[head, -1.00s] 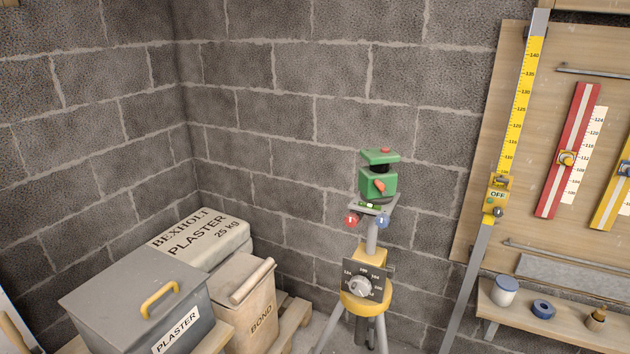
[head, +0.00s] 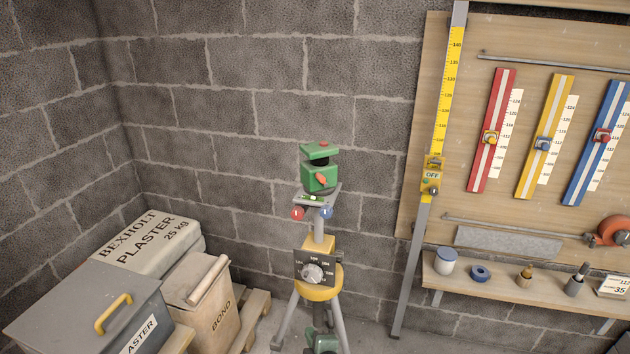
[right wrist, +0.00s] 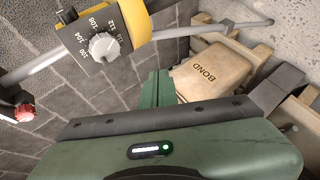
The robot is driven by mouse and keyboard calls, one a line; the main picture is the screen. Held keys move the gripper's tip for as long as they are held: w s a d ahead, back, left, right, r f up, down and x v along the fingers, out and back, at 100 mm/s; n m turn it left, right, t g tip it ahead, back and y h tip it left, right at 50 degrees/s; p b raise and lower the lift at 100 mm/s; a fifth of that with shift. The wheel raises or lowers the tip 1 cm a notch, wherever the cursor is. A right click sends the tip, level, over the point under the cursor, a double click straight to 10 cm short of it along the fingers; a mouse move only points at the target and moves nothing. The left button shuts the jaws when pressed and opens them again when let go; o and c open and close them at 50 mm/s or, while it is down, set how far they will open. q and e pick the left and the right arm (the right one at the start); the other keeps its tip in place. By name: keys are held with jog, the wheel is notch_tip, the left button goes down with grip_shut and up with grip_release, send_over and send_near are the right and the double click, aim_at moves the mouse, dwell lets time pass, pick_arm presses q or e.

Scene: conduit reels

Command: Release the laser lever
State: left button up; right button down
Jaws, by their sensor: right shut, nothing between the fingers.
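The green laser (head: 318,178) sits on top of a tripod in front of the block wall. Its small orange-red lever (head: 321,181) is on the front face and looks tilted. Below are a level plate with a bubble vial (head: 312,198), a red knob (head: 297,213) and a blue knob (head: 326,213), then a yellow collar with a dial (head: 312,273). My right gripper (head: 319,320) is low in front of the tripod, below the dial, shut and empty. In the right wrist view its green fingers (right wrist: 158,88) are together, with the dial (right wrist: 103,46) beyond them at upper left. My left gripper is out of view.
A grey plaster box (head: 85,310), a plaster bag (head: 150,243) and a bond bag (head: 205,305) stand at left. A yellow-scaled staff (head: 440,100) leans right of the tripod. Coloured rulers hang on a board above a shelf (head: 520,291). Space around the laser is clear.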

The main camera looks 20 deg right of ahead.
aim_at(321, 181)
jog(key=w+d+r+n+t+h, duration=0.1)
jog(key=w+r+n+t, duration=0.1)
jog(key=r, duration=1.4)
jog(key=w+r+n+t+h+p, duration=0.1)
jog(key=w+r+t, duration=0.3)
jog(key=r, duration=1.2)
jog(key=shift+w+d+r+n+p, duration=0.2)
jog(key=shift+w+d+n+p, duration=0.15)
jog(key=shift+n, duration=0.55)
jog(key=w+d+p, duration=0.1)
jog(key=w, duration=0.2)
jog(key=w+d+r+p, duration=0.1)
jog(key=w+d, duration=0.1)
jog(key=w, duration=0.1)
jog(key=w+d+p, duration=0.1)
jog(key=w+d, duration=0.1)
jog(key=w, duration=0.2)
jog(key=shift+w+r+p, duration=0.1)
jog(key=shift+r+p, duration=0.2)
jog(key=shift+r, duration=0.05)
jog(key=shift+a, duration=0.1)
